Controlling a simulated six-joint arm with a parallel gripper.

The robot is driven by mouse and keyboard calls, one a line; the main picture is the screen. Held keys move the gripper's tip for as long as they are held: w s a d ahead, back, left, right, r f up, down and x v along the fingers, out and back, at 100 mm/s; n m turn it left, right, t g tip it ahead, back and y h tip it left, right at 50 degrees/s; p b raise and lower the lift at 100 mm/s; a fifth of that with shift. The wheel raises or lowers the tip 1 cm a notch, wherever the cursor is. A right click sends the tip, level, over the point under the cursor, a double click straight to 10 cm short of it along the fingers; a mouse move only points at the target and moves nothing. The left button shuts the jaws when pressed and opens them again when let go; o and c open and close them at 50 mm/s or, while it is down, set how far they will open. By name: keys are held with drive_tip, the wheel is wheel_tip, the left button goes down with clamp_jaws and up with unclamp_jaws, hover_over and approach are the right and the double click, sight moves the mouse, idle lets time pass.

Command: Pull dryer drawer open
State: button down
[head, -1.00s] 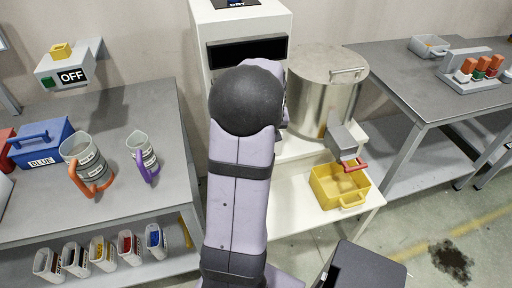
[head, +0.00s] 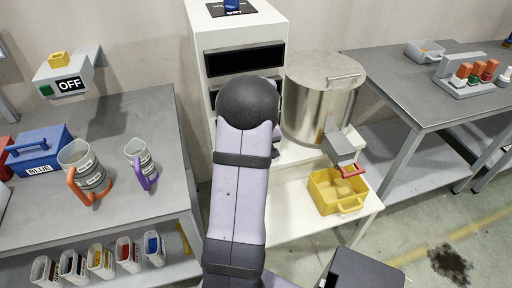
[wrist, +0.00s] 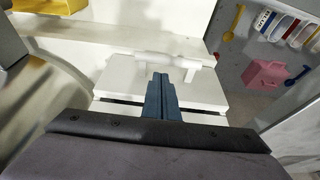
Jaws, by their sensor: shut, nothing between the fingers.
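The dryer is a white cabinet (head: 264,28) with a dark front panel, a DRY label and a blue piece on top, standing behind my arm in the head view. In the wrist view a white drawer-like block (wrist: 120,82) with a pale bar handle (wrist: 172,60) lies ahead; dark gaps show along its near edge. My gripper (wrist: 160,78) is shut and empty, its dark blue fingers over the block with tips just short of the handle. Whether they touch the block is unclear. My arm hides the drawer and gripper in the head view.
A steel drum (head: 318,100) with a spout stands right of the dryer, above a yellow bin (head: 322,194) on a white bench. A grey table (head: 110,120) with jugs stands left; another grey table (head: 400,85) stands right. Floor shows between the bench and right table.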

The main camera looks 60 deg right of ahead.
drive_tip(key=shift+x, duration=1.6)
drive_tip(key=s+a+b, duration=1.1)
drive_tip(key=s+a, duration=0.5)
drive_tip(key=shift+s+a, duration=0.2)
drive_tip(key=shift+r, duration=0.1)
drive_tip(key=p+v, duration=0.7)
drive_tip(key=v, duration=0.2)
drive_tip(key=shift+a+r, duration=0.15)
drive_tip(key=shift+r, duration=0.2)
drive_tip(key=shift+s, duration=0.1)
